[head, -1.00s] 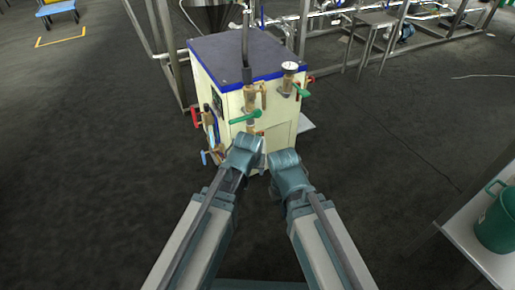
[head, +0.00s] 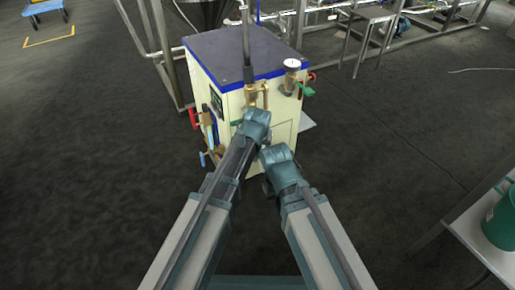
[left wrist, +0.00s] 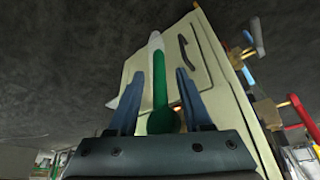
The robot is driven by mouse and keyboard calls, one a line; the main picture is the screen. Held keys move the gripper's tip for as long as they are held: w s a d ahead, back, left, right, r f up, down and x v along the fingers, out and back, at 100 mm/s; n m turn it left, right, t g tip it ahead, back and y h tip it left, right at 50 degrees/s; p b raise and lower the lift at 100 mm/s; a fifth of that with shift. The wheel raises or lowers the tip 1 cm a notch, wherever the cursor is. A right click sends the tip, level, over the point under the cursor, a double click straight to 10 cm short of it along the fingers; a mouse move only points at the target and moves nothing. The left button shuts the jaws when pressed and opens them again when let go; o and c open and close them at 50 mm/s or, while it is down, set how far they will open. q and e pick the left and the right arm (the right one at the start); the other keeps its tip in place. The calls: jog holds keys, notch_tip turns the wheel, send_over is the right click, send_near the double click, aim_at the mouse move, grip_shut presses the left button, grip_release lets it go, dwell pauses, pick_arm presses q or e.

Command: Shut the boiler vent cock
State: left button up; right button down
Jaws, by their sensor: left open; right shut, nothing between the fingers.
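The boiler is a cream box with a blue-edged dark lid (head: 222,58), ahead of me in the head view. A green lever (head: 235,123) on its front is mostly hidden behind my left wrist. In the left wrist view my left gripper (left wrist: 157,84) is open, with a green lever (left wrist: 159,62) between its fingers; whether they touch it I cannot tell. Another green lever (head: 306,89) is below the gauge (head: 292,64). No label shows which is the vent cock. My right gripper (head: 272,156) is shut and empty, low before the boiler front; its fingers are mostly hidden.
Red (head: 193,118) and blue (head: 202,159) handles stick out from the boiler's left side. A table with a green bucket (head: 498,220) stands at the right.

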pick_arm(q)
jog(key=shift+c, duration=0.2)
grip_shut()
dwell(1.1)
